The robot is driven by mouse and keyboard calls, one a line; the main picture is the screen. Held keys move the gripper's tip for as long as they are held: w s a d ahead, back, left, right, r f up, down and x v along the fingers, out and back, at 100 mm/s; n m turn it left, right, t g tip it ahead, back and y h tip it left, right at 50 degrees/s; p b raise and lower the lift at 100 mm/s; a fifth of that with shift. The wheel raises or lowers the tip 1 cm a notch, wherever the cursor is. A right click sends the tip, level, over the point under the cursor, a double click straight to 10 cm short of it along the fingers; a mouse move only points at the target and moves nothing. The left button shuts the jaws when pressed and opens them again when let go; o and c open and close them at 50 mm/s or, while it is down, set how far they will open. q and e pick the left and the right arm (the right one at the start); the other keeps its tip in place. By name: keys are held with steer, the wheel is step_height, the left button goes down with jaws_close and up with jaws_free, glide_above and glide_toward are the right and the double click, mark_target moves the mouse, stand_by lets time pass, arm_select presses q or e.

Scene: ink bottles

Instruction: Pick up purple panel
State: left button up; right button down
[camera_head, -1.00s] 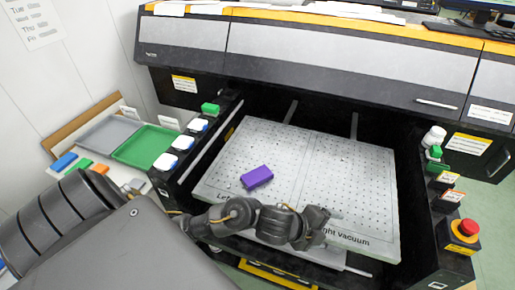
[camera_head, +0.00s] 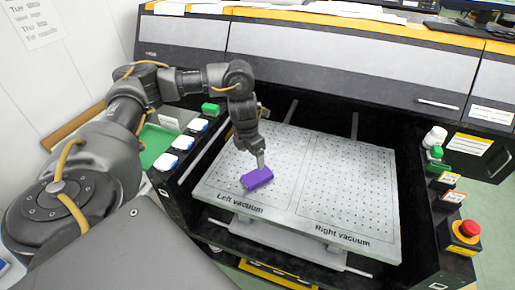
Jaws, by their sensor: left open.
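The purple panel (camera_head: 257,179) lies on the left half of the perforated white vacuum bed (camera_head: 345,190), above the "Left vacuum" label. My left gripper (camera_head: 260,163) points down from above, with its fingertips at the panel's upper edge. It is open; whether the fingers touch the panel cannot be told. My left arm comes in from the left and arches over to the bed. My right gripper is not in view.
A red emergency button (camera_head: 467,229) stands at the right. The machine's front cover (camera_head: 350,60) rises behind the bed. The bed's right half is bare.

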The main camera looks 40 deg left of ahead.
arm_select(q)
glide_above(257, 175)
steer(key=s, duration=0.1)
steer(key=f, duration=0.5)
steer(key=shift+a+f+b, duration=0.3)
steer(key=shift+f+b, duration=0.05)
steer(key=f, duration=0.1)
steer(key=f+p, duration=0.1)
steer(key=f, duration=0.1)
steer(key=w+f+p, duration=0.1)
steer(key=shift+d+f, duration=0.25)
steer(key=shift+d, duration=0.05)
steer(key=shift+f, duration=0.3)
steer(key=shift+s, duration=0.1)
steer(key=shift+c, duration=0.3)
steer(key=c, duration=1.1)
steer(key=shift+r, duration=0.1)
steer(key=shift+r, duration=0.1)
